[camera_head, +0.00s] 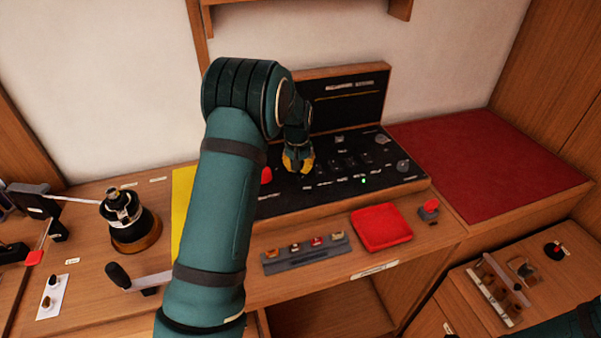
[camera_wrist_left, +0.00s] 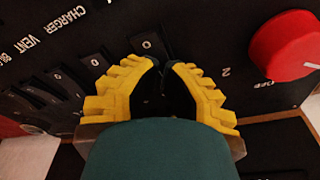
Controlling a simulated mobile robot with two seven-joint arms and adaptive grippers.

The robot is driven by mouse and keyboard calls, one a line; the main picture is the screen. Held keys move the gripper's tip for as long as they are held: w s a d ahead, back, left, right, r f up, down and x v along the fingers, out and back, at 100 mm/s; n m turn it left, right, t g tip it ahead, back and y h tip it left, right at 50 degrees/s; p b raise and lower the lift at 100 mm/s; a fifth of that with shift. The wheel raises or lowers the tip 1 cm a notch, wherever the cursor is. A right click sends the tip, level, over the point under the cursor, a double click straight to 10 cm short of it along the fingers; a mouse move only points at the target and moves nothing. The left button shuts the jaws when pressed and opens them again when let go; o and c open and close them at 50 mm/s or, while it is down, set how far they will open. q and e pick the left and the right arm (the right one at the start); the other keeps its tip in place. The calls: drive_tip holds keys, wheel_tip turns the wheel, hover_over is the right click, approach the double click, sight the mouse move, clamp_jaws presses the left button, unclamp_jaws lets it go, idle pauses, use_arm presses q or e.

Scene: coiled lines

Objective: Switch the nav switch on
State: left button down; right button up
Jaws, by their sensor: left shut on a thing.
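The black switch panel (camera_head: 335,190) lies on the wooden desk with several black rocker switches and small white labels. My left gripper (camera_head: 298,163) is down at its far left part. In the left wrist view its yellow fingertips (camera_wrist_left: 163,64) are close together, shut on a dark thing hard to make out. A black rocker switch (camera_wrist_left: 148,44) marked 0 is right at the tips. I cannot read a nav label, so I cannot tell which switch is nav. My right gripper is out of view.
A red knob (camera_wrist_left: 290,45) marked OFF sits beside the fingers. A green light (camera_head: 363,180) glows on the panel. A brass-based winch (camera_head: 132,222) stands left; a red mat (camera_head: 480,165) lies right.

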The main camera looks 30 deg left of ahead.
use_arm(q)
drive_tip(key=shift+s+f, duration=0.1)
drive_tip(key=shift+r+p, duration=2.55)
drive_tip(key=shift+r, duration=1)
